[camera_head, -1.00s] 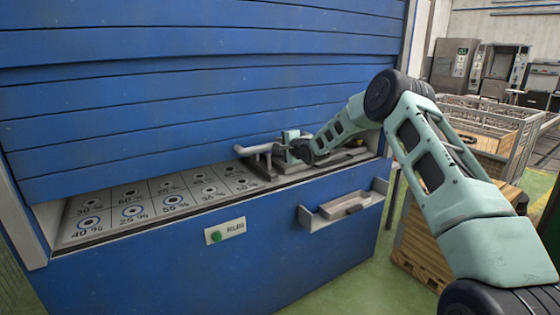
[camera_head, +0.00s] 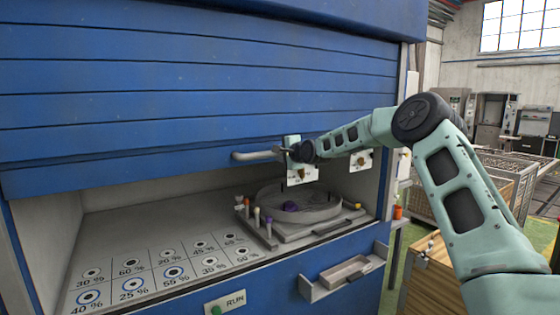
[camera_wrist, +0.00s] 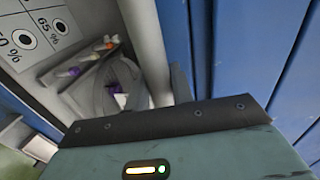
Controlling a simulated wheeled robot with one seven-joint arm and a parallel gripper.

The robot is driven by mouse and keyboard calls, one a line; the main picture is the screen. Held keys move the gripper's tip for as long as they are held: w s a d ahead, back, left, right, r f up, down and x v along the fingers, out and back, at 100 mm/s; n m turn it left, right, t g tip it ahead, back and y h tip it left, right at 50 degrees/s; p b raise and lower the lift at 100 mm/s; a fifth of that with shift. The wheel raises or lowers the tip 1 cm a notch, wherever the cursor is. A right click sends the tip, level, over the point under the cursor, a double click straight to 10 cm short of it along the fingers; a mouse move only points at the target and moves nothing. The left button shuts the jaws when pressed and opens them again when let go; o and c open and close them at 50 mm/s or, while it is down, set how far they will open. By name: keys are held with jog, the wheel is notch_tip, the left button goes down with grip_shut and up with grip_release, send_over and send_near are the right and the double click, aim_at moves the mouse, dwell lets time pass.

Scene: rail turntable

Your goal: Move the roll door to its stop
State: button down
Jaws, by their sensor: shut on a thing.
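The blue roll door (camera_head: 190,90) is partly raised in the head view, with its lower edge above the workspace opening. A grey bar handle (camera_head: 255,155) is fixed near its lower edge. My gripper (camera_head: 288,153) is shut on the handle's right part; my gripper's body hides that part. In the wrist view the handle (camera_wrist: 148,50) runs down to my gripper, and the door's blue slats (camera_wrist: 285,70) fill the right side. The fingertips are mostly hidden there.
Under the door are a round turntable (camera_head: 300,203) with a purple piece, several small pegs, and a panel of percentage marks (camera_head: 165,270). A green RUN button (camera_head: 215,309) and a small tray (camera_head: 345,273) are on the front. Mesh crates (camera_head: 500,190) stand at right.

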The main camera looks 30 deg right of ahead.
jog(key=shift+r, duration=0.4)
jog(key=c, duration=1.2)
grip_release()
jog(key=shift+f, duration=0.1)
jog(key=shift+c, duration=0.2)
jog(key=s+r+b, duration=0.3)
jog(key=s+b, duration=0.1)
jog(key=s, duration=1.3)
jog(key=shift+d+r+b, duration=0.15)
jog(key=shift+d+b, duration=0.2)
jog(key=shift+b, duration=0.05)
